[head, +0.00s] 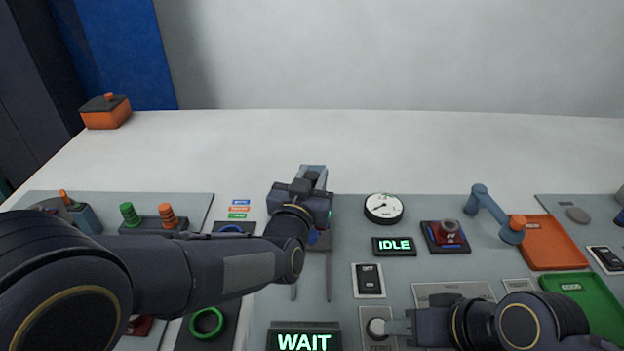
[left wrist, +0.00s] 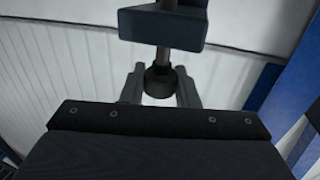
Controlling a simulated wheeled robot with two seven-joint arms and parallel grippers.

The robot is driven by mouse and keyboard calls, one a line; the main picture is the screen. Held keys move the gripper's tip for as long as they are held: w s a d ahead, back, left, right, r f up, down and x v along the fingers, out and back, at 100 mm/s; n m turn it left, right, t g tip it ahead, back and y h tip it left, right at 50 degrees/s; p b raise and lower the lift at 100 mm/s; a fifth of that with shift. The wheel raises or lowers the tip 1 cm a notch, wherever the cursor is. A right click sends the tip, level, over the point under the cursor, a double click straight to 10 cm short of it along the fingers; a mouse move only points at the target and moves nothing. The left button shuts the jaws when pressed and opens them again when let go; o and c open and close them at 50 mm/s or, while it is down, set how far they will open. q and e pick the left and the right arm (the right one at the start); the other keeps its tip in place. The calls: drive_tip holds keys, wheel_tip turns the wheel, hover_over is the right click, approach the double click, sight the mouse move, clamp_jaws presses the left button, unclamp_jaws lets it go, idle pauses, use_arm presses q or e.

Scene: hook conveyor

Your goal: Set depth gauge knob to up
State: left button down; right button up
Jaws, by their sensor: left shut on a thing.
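My left gripper (head: 313,180) is over a blue-grey upright device, which I take to be the depth gauge (head: 316,168), in the middle of the panel. In the left wrist view, my left gripper's fingers (left wrist: 159,88) stand on both sides of a dark round knob (left wrist: 158,82) and are shut on it. A thin rod rises from the knob to a blue-grey block (left wrist: 160,28). In the head view the gripper hides the knob. My right gripper (head: 392,327) is beside a round pale button (head: 377,327) above the ZERO label; its jaw opening is unclear.
A round white dial (head: 383,208), an IDLE display (head: 394,246) and a black OFF switch (head: 369,281) lie right of the device. A WAIT display (head: 303,342) is in front. Orange (head: 550,243) and green (head: 590,308) trays are at the right. The table behind the panels is mostly clear.

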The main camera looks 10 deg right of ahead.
use_arm(q)
drive_tip(key=c, duration=1.1)
unclamp_jaws()
drive_tip(key=shift+r, duration=0.25)
use_arm(e)
drive_tip(key=shift+f, duration=0.2)
use_arm(q)
drive_tip(key=v, duration=0.8)
drive_tip(key=shift+f, duration=0.1)
